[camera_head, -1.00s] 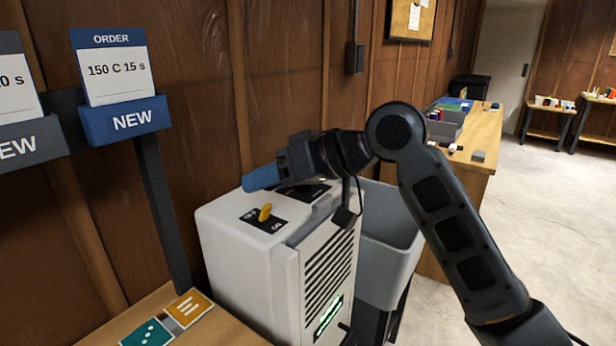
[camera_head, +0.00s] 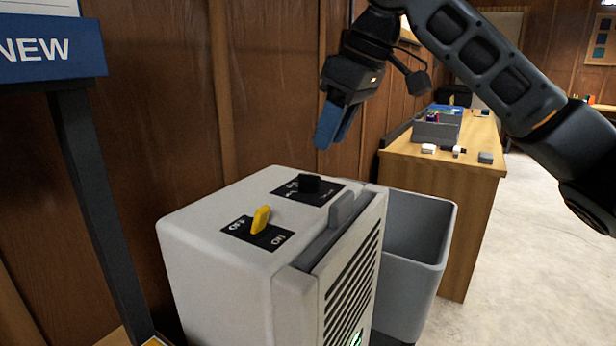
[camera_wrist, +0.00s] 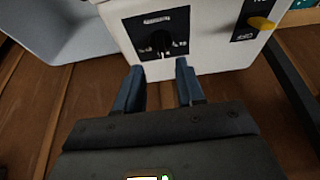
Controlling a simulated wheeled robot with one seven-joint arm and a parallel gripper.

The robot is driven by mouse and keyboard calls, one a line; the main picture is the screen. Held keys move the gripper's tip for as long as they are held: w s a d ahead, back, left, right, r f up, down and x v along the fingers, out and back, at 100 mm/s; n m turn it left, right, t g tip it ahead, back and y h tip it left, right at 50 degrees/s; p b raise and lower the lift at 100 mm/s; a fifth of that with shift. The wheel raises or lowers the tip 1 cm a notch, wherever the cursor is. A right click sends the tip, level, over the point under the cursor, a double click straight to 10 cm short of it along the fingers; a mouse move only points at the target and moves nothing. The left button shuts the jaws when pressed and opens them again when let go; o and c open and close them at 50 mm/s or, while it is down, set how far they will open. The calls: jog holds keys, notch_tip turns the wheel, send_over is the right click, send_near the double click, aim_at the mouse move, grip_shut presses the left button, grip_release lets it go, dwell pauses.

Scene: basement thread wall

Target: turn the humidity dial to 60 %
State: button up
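The humidity dial (camera_head: 309,184) is a black knob on a black plate on top of the white machine (camera_head: 215,290). Its printed marks are too small to read. In the wrist view the dial (camera_wrist: 179,47) shows dark against its plate, just beyond the fingertips. My gripper (camera_head: 334,135) has blue fingers and hangs above the dial, pointing down, with a clear gap between them. In the wrist view my gripper (camera_wrist: 158,70) is open, its two fingers apart with nothing between them.
A yellow switch (camera_head: 260,219) stands on an OFF/ON plate beside the dial. A grey tab (camera_head: 342,208) rises by the vented panel. A grey bin (camera_head: 418,215) stands right of the machine. A wooden wall (camera_head: 150,120) is close behind, and a dark post (camera_head: 95,210) stands left.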

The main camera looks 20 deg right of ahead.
aim_at(313, 175)
jog(key=x, duration=0.7)
jog(key=shift+w+a+f+b, duration=0.1)
jog(key=shift+a+f+b, duration=0.1)
jog(key=shift+b, duration=0.15)
grip_shut()
